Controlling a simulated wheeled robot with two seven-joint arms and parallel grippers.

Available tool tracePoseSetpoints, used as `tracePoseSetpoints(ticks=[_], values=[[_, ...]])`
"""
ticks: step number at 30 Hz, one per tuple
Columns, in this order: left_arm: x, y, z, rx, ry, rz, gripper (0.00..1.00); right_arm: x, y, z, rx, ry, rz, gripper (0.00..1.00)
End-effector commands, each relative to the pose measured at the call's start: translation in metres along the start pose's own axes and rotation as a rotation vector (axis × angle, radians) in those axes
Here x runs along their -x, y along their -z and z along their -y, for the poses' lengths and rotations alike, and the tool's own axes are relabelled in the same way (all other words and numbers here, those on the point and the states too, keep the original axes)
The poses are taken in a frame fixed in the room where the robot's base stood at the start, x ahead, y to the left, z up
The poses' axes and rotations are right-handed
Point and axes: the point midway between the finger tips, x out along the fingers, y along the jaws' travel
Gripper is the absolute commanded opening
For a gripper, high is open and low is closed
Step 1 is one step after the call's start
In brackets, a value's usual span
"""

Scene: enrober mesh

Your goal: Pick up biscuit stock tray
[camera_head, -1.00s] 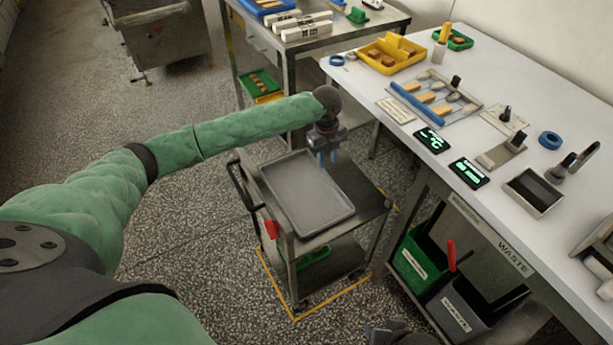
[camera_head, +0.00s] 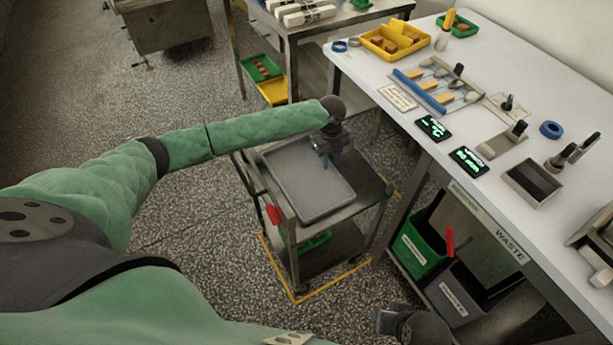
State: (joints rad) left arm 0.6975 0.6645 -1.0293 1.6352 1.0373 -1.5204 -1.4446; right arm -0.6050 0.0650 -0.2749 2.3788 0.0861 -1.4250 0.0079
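A flat, empty grey tray (camera_head: 298,186) lies on top of a small wheeled cart (camera_head: 345,222). I cannot tell whether the fingertips touch the tray. Two trays hold brown, biscuit-like pieces: a yellow one (camera_head: 377,47) at the far end of the white table and a green one (camera_head: 246,66) low by the back table. My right gripper (camera_head: 385,318) shows only partly at the bottom edge; its finger opening is unclear.
The white table (camera_head: 545,100) on the right carries a blue-edged rack (camera_head: 420,92), displays and small tools. Green and dark bins (camera_head: 420,250) stand beneath it. A yellow tray (camera_head: 273,92) sits beside the green one. Floor left of the cart is clear.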

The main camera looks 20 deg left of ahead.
Motion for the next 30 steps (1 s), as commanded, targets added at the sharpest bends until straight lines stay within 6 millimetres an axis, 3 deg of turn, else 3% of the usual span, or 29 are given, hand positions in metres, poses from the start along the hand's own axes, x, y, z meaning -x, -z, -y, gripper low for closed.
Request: tracePoseSetpoints(ticks=[2, 7, 20, 30], values=[[0.0, 0.0, 0.0, 0.0, 0.0, 0.0, 0.3, 0.0, 0.0, 0.0, 0.0, 0.0, 0.0, 0.36], [0.0, 0.0, 0.0, 0.0, 0.0, 0.0, 0.0, -0.001, -0.001, 0.0, 0.0, 0.0, 0.001, 0.36], [0.006, 0.0, 0.0, 0.0, 0.001, 0.0, 0.0, -0.003, -0.001, -0.001, -0.001, 0.0, -0.001, 0.36], [0.06, 0.007, 0.001, 0.0, 0.002, 0.0, 0.0, -0.017, 0.001, 0.004, 0.001, 0.016, -0.025, 0.36]])
